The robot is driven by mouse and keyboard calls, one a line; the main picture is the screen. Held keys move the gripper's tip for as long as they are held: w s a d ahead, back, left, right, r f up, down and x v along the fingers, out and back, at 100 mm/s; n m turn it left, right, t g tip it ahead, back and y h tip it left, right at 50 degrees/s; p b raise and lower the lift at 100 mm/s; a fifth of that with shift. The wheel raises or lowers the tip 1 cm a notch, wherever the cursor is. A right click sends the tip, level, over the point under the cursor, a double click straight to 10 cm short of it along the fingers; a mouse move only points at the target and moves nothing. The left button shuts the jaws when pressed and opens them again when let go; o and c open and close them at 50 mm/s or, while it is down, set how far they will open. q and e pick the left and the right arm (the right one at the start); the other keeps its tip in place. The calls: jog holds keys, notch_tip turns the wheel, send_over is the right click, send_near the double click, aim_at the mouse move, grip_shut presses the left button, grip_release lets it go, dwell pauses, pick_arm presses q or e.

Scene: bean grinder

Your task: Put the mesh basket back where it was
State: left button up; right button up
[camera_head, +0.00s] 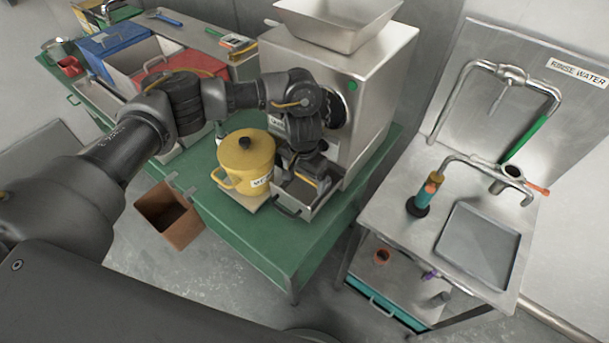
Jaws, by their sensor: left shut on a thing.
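My left gripper (312,174) is low in front of the steel grinder (376,95), just over an open metal box (322,201) with a handle at its front. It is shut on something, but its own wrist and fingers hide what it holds. I cannot clearly make out the mesh basket; it may be hidden at the gripper. A yellow lidded pot (240,165) with a partly legible label stands left of the gripper on the green bench (262,240). My right gripper is not in view.
A steel sink stand (385,215) with pipes and a shallow tray (478,245) is at the right. Red and blue bins (115,45) stand at the back left. The bench's front corner is clear.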

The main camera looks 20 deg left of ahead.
aim_at(304, 193)
pick_arm(q)
jog(key=o, duration=1.4)
jog(key=shift+f, duration=0.15)
jog(key=r+b, duration=0.1)
jog(key=r, duration=1.1)
jog(key=shift+s+r, duration=0.2)
jog(key=shift+f, duration=0.1)
